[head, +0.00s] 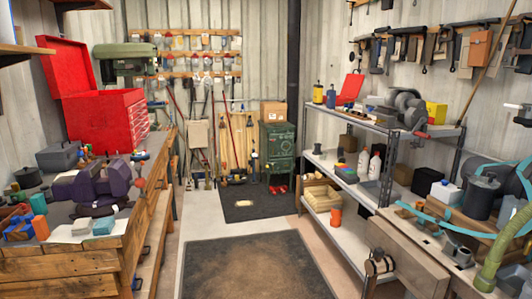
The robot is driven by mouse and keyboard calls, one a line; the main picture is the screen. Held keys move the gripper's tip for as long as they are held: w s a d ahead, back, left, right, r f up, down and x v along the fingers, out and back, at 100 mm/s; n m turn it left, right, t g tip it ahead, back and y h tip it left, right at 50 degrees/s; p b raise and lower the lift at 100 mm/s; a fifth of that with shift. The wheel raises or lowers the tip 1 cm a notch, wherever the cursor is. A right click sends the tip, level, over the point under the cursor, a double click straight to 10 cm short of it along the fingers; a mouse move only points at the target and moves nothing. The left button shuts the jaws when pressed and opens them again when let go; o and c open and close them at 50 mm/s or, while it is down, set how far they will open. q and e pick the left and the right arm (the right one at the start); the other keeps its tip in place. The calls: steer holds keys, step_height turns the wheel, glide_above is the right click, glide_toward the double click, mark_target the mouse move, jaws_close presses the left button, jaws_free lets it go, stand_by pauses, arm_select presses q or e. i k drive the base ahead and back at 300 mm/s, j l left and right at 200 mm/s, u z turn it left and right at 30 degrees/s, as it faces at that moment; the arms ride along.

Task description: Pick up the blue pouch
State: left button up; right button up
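No item is clearly recognisable as a blue pouch at this size. Small blue things lie on the left wooden workbench (75,262): an upright blue piece (38,204) near its left edge, a bright blue piece (20,232) in front of it, and a teal-blue block (103,226) near the front. I cannot tell whether any of these is the pouch. Neither of my grippers shows in the head view.
A purple vise (92,184) and a red toolbox (108,118) stand on the left bench. A metal shelf (345,178) and a cluttered right bench (412,238) line the right side. The floor mat (255,268) between them is clear; a green stove (278,148) stands behind.

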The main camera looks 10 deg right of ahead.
mark_target(331, 94)
steer(key=i+l+z, duration=0.1)
steer(key=i, duration=1.95)
steer(key=i+z, duration=0.15)
steer(key=i, duration=0.9)
steer(key=i+j+z, duration=0.1)
steer(key=i, duration=0.9)
